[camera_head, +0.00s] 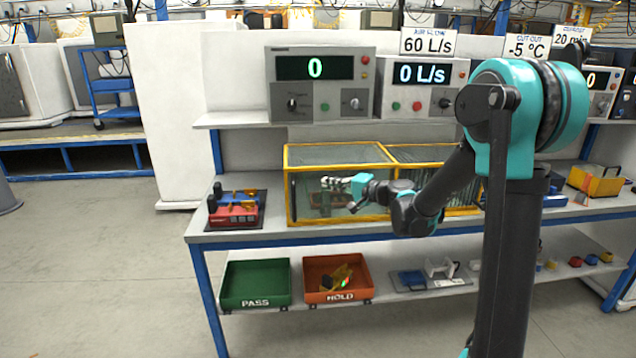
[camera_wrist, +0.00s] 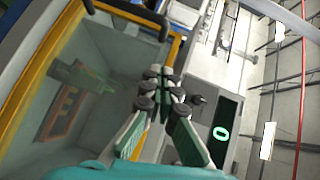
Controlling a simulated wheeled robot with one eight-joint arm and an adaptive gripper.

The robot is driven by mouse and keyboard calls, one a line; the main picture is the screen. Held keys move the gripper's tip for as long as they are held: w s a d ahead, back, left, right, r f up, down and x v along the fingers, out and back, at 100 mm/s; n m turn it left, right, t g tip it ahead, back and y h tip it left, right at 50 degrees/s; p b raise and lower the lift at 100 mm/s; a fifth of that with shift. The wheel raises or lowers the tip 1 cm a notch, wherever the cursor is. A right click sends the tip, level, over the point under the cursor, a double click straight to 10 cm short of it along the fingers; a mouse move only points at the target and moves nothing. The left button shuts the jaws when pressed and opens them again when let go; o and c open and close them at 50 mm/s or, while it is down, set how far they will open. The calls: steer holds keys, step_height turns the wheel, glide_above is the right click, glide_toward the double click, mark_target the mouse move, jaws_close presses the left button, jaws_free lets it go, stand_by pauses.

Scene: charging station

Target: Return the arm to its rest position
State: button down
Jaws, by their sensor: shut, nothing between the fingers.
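My teal and black arm (camera_head: 440,195) reaches from the right side toward the bench in the head view. My gripper (camera_head: 325,182) points left, in front of the yellow-framed glass case (camera_head: 388,218). In the wrist view my gripper (camera_wrist: 160,85) has its fingers together with nothing between them. The glass case also shows in the wrist view (camera_wrist: 35,70), on the left, with a blurred shape behind its pane. I cannot tell the exact gap between the gripper and the glass.
The bench (camera_head: 240,237) holds a red and blue device (camera_head: 233,213) at its left end. Display boxes (camera_head: 318,105) stand on the shelf above. A green PASS bin (camera_head: 254,285) and an orange HOLD bin (camera_head: 322,272) sit below. The floor at left is clear.

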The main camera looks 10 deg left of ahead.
steer(key=s+d+f+n+g+h, duration=0.1)
steer(key=s+d+f+h, duration=0.3)
steer(key=s+d, duration=0.6)
steer(key=s+d+f+n+g+h, duration=0.1)
steer(key=s+d+f+n+h, duration=0.1)
steer(key=s+d+f+h, duration=0.3)
steer(key=s+d+f+n+g+h, duration=0.1)
steer(key=s+d+f+h, duration=0.4)
steer(key=s+d+f, duration=0.5)
steer(key=s+d+g, duration=0.1)
steer(key=s+d, duration=0.5)
steer(key=d, duration=0.1)
steer(key=shift+f, duration=0.15)
